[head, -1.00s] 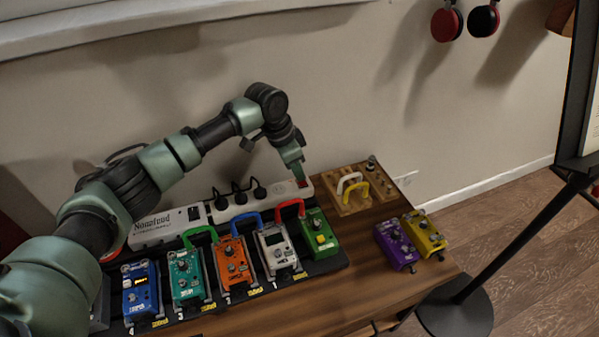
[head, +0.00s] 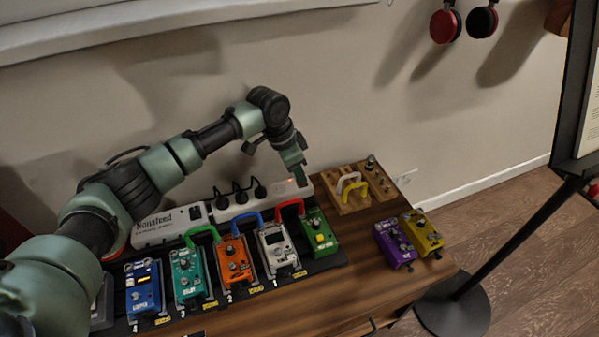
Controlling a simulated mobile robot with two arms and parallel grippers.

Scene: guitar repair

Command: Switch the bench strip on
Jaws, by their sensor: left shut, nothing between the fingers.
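The bench strip (head: 236,208) is a long white power strip lying along the back of the bench, with several black plugs in it. A small red glow shows at its right end, close to my left gripper's fingers. My left gripper (head: 301,179) is shut and empty, pointing down at that right end. The fingers hide part of the switch area, and I cannot tell whether they touch it. My right gripper is not in view.
Several pedals, among them a green one (head: 320,234), stand on a black board in front of the strip. A wooden block with cables (head: 345,205) is right of it. Purple (head: 394,245) and yellow (head: 422,233) pedals sit further right. The front right bench top is clear.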

